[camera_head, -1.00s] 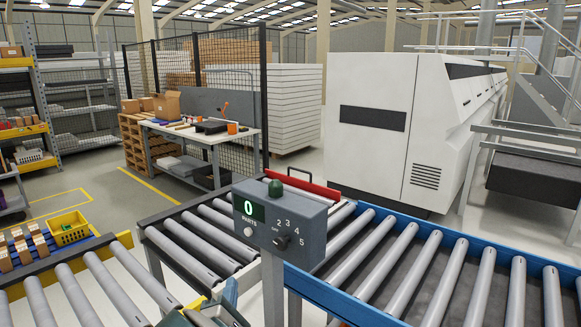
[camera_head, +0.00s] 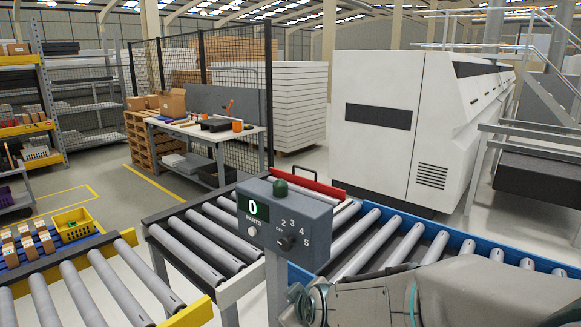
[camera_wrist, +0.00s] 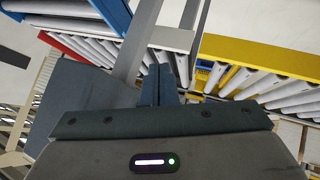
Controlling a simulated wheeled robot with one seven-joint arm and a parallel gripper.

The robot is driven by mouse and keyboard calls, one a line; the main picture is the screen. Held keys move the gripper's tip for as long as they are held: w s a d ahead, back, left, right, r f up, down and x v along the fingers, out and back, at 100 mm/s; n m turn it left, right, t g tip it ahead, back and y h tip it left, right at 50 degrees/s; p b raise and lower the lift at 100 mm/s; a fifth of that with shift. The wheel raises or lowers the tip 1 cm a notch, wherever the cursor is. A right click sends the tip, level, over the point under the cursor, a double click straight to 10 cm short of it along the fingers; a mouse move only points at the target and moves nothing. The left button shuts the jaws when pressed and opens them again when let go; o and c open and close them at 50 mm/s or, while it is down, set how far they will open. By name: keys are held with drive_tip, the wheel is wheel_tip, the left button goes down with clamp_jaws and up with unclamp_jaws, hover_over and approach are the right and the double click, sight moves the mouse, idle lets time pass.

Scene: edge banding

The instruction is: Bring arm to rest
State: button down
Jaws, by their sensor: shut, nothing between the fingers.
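My gripper shows in the wrist view (camera_wrist: 158,85), its two dark fingers close together with nothing seen between them. Beyond it in that view are rollers and the blue and yellow conveyor rails. In the head view my grey arm covers the lower right, in front of the blue-railed conveyor; the gripper itself does not show there. The grey control box (camera_head: 285,222) on its post stands left of my arm. Its display reads 0 over the word PARTS, and it has a green dome on top and a black dial.
The blue-railed roller conveyor (camera_head: 405,248) runs to the right, and a yellow-ended one (camera_head: 75,290) lies at lower left. A yellow basket (camera_head: 72,224) sits beside small boxes. A workbench (camera_head: 205,135) and a big white machine (camera_head: 375,150) stand behind. Open floor lies at left.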

drive_tip(key=s+d+r+m+g+h, duration=0.3)
drive_tip(key=s+d+m+g, duration=0.2)
drive_tip(key=s+d+m, duration=0.5)
drive_tip(key=s+d, duration=0.4)
drive_tip(key=s, duration=0.3)
drive_tip(key=shift+s, duration=0.3)
idle(0.8)
